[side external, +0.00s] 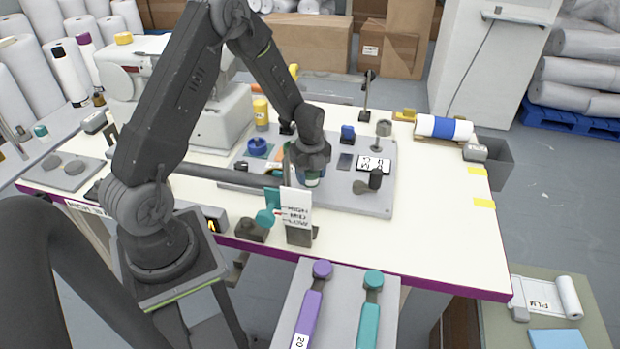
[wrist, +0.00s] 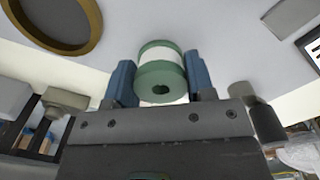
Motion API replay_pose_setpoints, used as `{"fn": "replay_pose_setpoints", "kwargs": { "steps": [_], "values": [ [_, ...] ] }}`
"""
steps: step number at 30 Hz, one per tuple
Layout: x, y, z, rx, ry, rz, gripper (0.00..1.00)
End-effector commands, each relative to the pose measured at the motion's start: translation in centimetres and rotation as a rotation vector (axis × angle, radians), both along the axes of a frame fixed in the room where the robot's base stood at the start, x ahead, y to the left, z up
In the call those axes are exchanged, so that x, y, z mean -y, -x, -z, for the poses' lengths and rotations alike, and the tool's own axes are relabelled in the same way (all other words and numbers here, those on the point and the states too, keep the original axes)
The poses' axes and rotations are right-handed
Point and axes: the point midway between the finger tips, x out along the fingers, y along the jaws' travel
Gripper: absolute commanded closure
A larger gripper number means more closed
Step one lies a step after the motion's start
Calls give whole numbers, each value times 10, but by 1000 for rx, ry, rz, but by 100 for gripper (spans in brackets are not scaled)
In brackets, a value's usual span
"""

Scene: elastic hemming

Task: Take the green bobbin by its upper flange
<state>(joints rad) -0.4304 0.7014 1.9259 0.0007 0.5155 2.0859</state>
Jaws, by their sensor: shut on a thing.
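The green bobbin (wrist: 160,55) has two green flanges with a white wound middle and a dark hole in the near flange. In the wrist view it sits between the two blue fingers of my gripper (wrist: 161,82), which is shut on it at the near flange. In the side view my gripper (side external: 312,168) points down over the grey board, and the bobbin (side external: 312,182) shows just below it, partly hidden by the fingers. I cannot tell whether the bobbin touches the board.
The grey board (side external: 345,196) holds a blue spool (side external: 257,147), a dark knob (side external: 375,180) and a white label card (side external: 374,165). A white sign (side external: 296,208) stands in front. A brown ring (wrist: 55,22) lies left in the wrist view.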

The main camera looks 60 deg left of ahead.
Motion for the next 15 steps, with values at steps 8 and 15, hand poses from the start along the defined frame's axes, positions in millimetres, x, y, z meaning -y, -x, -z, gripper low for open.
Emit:
{"fn": "replay_pose_setpoints", "kwargs": {
  "steps": [8, 15],
  "values": [
    [0, 0, -16, 1, -1, 0, 79],
    [0, 0, -30, 1, 0, 0, 79]
  ]
}}
